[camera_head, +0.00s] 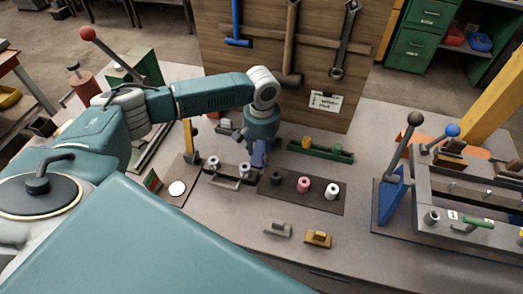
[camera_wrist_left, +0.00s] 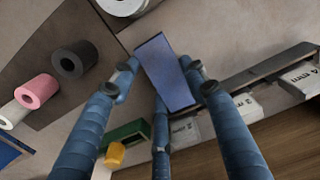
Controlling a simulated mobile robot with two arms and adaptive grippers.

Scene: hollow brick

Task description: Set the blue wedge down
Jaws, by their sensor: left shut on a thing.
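The blue wedge (camera_wrist_left: 168,75) is a slim blue block between the fingers of my left gripper (camera_wrist_left: 167,84) in the left wrist view. The gripper is shut on it, with fingers at its two sides and a third below. In the head view my left gripper (camera_head: 260,152) points down above the table, between the metal rack and the dark mat (camera_head: 316,203). There the wedge is hard to tell from the blue fingers. I cannot tell whether its lower end touches the table. My right gripper is in neither view.
Black (camera_head: 276,178), pink (camera_head: 303,185) and white (camera_head: 332,191) hollow cylinders stand on the mat. A metal rack (camera_head: 228,181) is left of the gripper. A green tray (camera_head: 322,153) lies behind. Grey (camera_head: 277,230) and yellow (camera_head: 317,239) handled blocks lie in front. White millimetre-labelled blocks (camera_wrist_left: 250,107) show in the wrist view.

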